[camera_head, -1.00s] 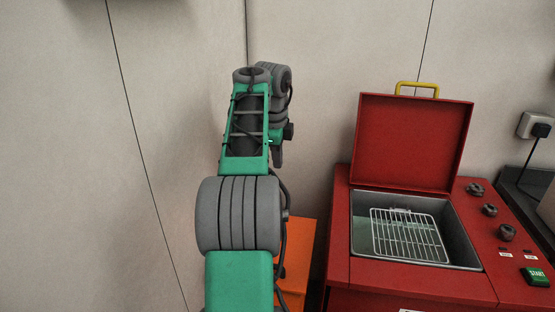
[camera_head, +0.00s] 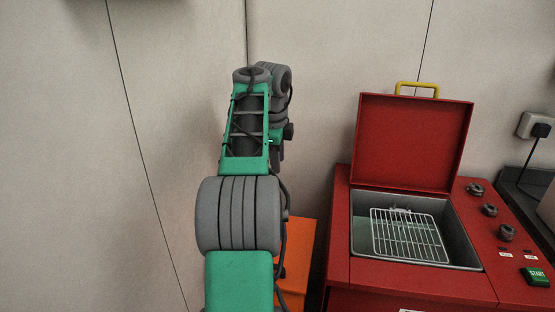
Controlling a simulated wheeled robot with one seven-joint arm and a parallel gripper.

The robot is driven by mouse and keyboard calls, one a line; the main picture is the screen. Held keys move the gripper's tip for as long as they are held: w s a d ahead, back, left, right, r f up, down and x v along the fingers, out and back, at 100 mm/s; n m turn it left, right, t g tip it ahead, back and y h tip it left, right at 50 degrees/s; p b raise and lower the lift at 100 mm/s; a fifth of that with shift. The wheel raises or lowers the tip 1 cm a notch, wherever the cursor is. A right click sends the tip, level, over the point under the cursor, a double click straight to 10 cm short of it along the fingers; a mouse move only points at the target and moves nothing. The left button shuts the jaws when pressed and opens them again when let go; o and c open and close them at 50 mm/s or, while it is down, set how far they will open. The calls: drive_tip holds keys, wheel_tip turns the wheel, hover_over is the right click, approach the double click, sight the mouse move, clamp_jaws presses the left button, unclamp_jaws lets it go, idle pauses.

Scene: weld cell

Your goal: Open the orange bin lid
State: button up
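The orange bin (camera_head: 300,250) stands low in the corner, between my arm and the red machine. Only a strip of its orange top and side shows; my arm hides the rest. I cannot tell from this view whether its lid is shut. My gripper (camera_head: 279,150) is at the far end of my green and grey arm, pointing down above the bin's back area. Only a small dark part of it shows, and its fingers cannot be made out.
A red machine (camera_head: 340,240) stands right of the bin, its red lid (camera_head: 413,142) with a yellow handle (camera_head: 417,88) raised. A wire rack (camera_head: 408,235) lies in its basin. Pale walls close in behind and left.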

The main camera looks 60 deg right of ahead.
drive_tip(key=shift+r, duration=0.15)
drive_tip(key=p+v, duration=0.6)
drive_tip(key=v, duration=0.1)
drive_tip(key=shift+r, duration=0.25)
drive_tip(key=shift+a, duration=0.1)
drive_tip(key=shift+c, duration=0.3)
